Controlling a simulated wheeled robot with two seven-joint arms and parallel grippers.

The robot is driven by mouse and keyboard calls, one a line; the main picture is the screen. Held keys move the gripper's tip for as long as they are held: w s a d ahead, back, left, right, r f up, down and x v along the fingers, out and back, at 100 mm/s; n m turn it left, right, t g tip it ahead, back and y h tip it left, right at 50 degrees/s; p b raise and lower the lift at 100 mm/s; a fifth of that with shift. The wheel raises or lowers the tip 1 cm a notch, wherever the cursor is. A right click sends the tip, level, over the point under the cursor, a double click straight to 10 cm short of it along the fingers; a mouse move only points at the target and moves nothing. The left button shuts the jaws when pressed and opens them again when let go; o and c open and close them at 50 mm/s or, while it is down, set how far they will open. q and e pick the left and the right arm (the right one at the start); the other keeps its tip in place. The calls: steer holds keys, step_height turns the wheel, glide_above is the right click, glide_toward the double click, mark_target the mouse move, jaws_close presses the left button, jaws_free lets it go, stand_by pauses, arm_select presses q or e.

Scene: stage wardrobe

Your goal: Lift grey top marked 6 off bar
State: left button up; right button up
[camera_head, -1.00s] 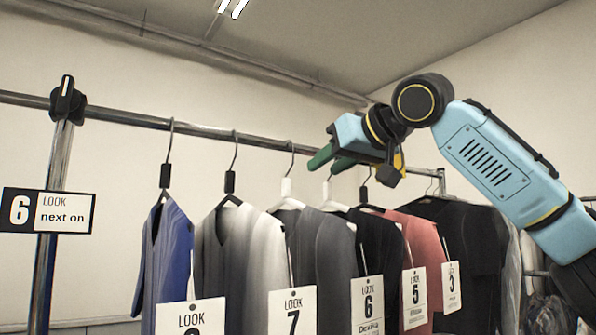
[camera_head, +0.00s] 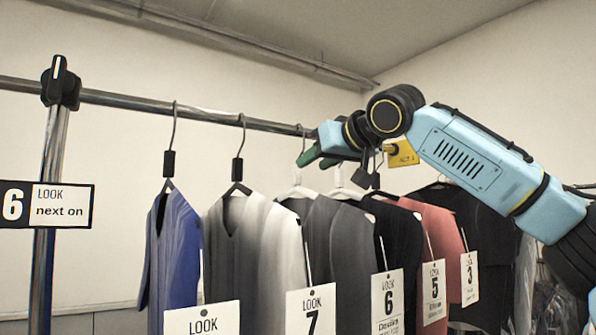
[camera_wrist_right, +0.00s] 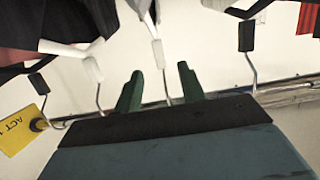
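The grey top (camera_head: 335,235) hangs from the bar (camera_head: 200,113) on a white hanger (camera_head: 297,188). A white tag reading LOOK 6 (camera_head: 387,303) hangs by a string at its right edge. My right gripper (camera_head: 318,158) is at bar height by this hanger's hook. In the right wrist view, its green fingers (camera_wrist_right: 160,88) are apart, with the hook of the white hanger (camera_wrist_right: 157,54) between them. The fingers do not look closed on it. My left gripper is not in view.
A lighter grey top (camera_head: 255,240) with tag 7 (camera_head: 311,311) hangs to the left, beyond it a blue top (camera_head: 172,250). Another white hanger (camera_head: 343,190) is close on the right, then black and pink (camera_head: 435,230) garments. A yellow ACT 1 tag (camera_head: 402,153) hangs at the bar.

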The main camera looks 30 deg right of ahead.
mark_target(299, 173)
steer(key=p+x, duration=0.2)
steer(key=x, duration=0.4)
steer(key=shift+w+p, duration=0.1)
steer(key=shift+p, duration=0.3)
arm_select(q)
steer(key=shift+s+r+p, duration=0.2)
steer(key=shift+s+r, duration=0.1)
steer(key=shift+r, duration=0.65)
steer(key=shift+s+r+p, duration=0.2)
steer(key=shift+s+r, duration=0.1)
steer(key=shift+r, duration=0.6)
arm_select(e)
steer(key=shift+x, duration=0.8)
steer(key=shift+d+f, duration=0.1)
jaws_close()
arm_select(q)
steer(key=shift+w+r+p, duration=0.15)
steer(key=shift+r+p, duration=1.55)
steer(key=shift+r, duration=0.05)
arm_select(e)
steer(key=shift+r, duration=1.75)
